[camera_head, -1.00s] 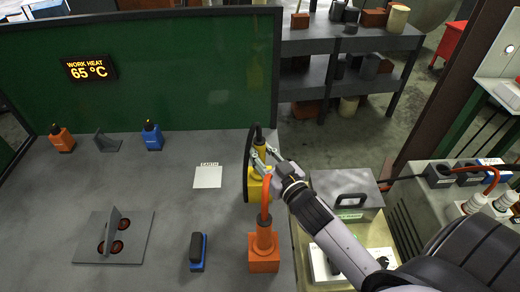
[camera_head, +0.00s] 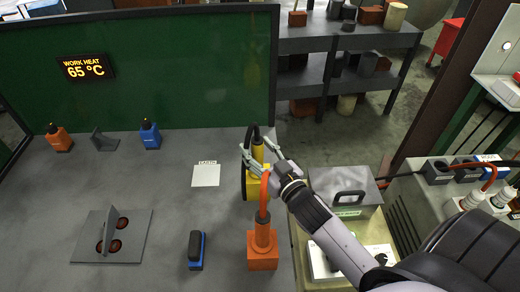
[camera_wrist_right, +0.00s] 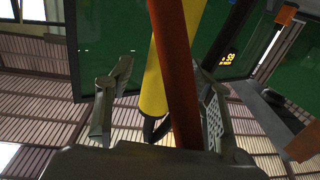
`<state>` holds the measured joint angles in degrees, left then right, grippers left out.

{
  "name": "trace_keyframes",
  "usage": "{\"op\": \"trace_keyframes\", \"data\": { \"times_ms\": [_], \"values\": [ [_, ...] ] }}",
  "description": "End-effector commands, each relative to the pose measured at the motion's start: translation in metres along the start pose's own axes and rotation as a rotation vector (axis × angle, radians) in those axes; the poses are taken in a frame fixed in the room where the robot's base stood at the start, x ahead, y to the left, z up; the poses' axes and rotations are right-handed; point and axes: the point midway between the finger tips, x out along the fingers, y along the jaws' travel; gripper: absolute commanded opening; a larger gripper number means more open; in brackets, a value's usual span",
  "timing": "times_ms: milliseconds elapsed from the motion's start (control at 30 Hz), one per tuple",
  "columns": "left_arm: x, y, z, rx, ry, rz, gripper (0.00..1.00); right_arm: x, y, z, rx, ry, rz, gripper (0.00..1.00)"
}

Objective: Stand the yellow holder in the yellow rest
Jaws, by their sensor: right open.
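The yellow holder (camera_head: 257,152) stands upright in the yellow rest (camera_head: 264,188), near the right edge of the grey table. A black cable hangs beside it on the left. My right gripper (camera_head: 263,156) is open around the holder, its fingers apart. In the right wrist view the yellow shaft of the holder (camera_wrist_right: 154,85) passes between the open fingers. My left gripper is not in view. The gripper hides part of the rest.
The mid-left table is clear.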

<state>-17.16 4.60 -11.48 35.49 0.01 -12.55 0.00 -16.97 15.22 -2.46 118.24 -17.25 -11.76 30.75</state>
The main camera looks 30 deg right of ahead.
Motion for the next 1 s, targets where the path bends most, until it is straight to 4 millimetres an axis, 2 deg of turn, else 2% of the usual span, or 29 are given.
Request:
{"op": "trace_keyframes", "data": {
  "times_ms": [167, 500, 633, 800, 1000],
  "values": [
    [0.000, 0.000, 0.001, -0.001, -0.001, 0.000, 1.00, -0.014, 0.000, 0.001, 0.001, -0.002, 0.000, 0.49],
    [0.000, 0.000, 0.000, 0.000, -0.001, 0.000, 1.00, -0.082, 0.000, 0.001, 0.001, -0.002, 0.001, 0.49],
    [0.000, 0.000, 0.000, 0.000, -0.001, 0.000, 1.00, -0.102, 0.000, 0.000, 0.002, 0.000, 0.001, 0.49],
    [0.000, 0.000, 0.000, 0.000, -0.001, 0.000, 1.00, -0.117, 0.000, -0.001, 0.000, 0.003, -0.001, 0.49],
    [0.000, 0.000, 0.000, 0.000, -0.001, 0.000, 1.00, -0.120, 0.000, -0.001, 0.000, 0.004, 0.000, 0.49]
  ]
}}
